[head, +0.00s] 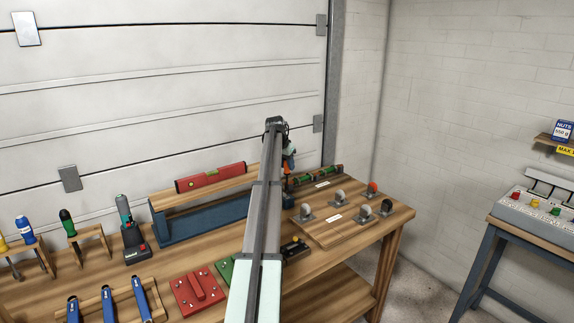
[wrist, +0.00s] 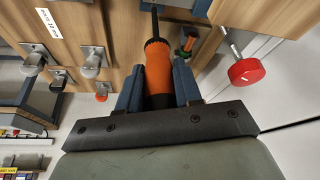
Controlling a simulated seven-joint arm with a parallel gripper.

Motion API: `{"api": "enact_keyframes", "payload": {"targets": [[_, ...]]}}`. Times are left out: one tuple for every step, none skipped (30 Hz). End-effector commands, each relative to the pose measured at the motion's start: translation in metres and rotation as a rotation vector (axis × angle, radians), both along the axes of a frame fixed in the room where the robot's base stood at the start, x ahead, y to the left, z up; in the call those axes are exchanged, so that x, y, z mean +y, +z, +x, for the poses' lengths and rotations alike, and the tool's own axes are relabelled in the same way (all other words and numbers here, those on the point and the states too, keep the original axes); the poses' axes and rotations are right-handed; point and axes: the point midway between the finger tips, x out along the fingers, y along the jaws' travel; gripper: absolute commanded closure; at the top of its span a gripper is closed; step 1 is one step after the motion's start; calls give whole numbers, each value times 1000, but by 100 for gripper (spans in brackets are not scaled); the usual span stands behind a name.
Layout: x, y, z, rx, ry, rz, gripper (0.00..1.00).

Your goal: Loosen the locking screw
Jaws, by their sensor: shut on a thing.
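My gripper (wrist: 158,78) is shut on an orange handle (wrist: 158,64) with a dark collar and a thin dark shaft (wrist: 154,22), which looks like a screwdriver. The handle lies between the two blue fingers. In the head view my gripper is mostly hidden behind my arm, with a bit of orange (head: 290,148) showing above the workbench. A red round knob (wrist: 246,71) on a metal stem is right of the gripper in the wrist view, apart from it. I cannot tell whether it is the locking screw; no screw is clearly visible.
The workbench (head: 400,218) carries a board with several grey knob-like fittings (head: 337,196) and a red one (head: 373,188). A red level (head: 211,177) lies on a blue-and-wood stand. Several tools stand at left. A second bench (head: 532,234) is at the right, across a floor gap.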

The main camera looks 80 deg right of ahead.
Motion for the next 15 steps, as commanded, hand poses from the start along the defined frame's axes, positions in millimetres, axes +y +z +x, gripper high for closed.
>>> {"api": "enact_keyframes", "payload": {"targets": [[0,0,0,0,1,0,97],[0,0,0,0,1,0,97],[0,0,0,0,1,0,97],[0,0,0,0,2,0,97],[0,0,0,0,2,0,97],[0,0,0,0,2,0,97],[0,-1,0,-1,3,0,97],[0,-1,0,-1,3,0,97],[0,-2,0,-1,4,1,97],[0,-3,0,-1,4,1,97],[0,-4,0,-1,4,1,97],[0,-5,0,-1,4,1,97],[0,-7,0,-1,4,1,97],[0,-8,0,-1,4,1,97],[0,-9,0,-1,4,1,97]]}}
